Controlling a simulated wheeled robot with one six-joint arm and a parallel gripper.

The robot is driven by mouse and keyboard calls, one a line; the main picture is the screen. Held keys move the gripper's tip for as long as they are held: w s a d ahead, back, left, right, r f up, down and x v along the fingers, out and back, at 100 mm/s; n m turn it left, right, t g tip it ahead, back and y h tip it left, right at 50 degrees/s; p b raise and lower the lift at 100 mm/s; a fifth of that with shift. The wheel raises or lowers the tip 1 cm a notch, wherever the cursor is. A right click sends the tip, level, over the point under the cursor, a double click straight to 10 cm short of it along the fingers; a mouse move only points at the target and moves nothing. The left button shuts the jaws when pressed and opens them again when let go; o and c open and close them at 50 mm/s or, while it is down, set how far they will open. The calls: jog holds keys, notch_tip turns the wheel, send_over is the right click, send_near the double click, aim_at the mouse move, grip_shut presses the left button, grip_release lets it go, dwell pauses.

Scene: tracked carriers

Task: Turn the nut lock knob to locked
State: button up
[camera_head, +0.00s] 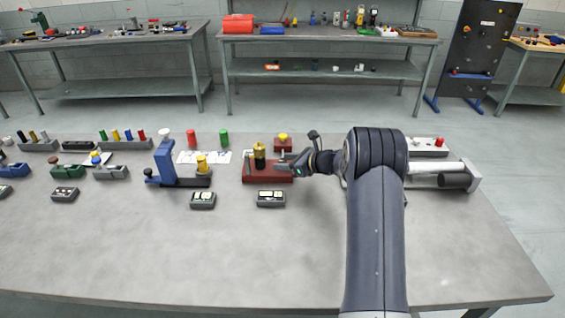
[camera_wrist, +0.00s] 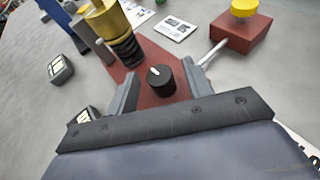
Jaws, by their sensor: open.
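The knob (camera_wrist: 160,80) is a small black round dial with a white pointer line. It stands on a dark red base (camera_wrist: 150,53), which also shows in the head view (camera_head: 262,179). My gripper (camera_wrist: 165,74) is open, with one grey finger on each side of the knob in the wrist view. I cannot tell whether the fingers touch it. In the head view my gripper (camera_head: 287,164) is at the right end of the red base, and the knob cannot be made out there. A gold and black threaded post (camera_wrist: 120,38) stands on the same base.
A red box with a yellow button (camera_wrist: 244,8) and a thin pale rod (camera_wrist: 212,52) are close to the right finger. A blue fixture (camera_head: 166,160) stands left of the base. A small dark box (camera_head: 271,198) lies in front. The front of the table (camera_head: 200,250) is clear.

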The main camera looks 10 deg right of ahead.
jog(key=b+v, duration=0.1)
jog(key=v, duration=0.8)
jog(key=shift+s+d, duration=0.1)
jog(key=p+x, duration=0.1)
jog(key=x, duration=0.9)
jog(key=shift+a+p, duration=0.25)
jog(key=shift+p, duration=0.05)
jog(key=shift+w+a+f, duration=0.15)
jog(key=shift+w, duration=0.25)
jog(key=shift+m+t+h+b, duration=0.45)
jog(key=shift+m+t+h, duration=0.25)
jog(key=shift+m, duration=0.2)
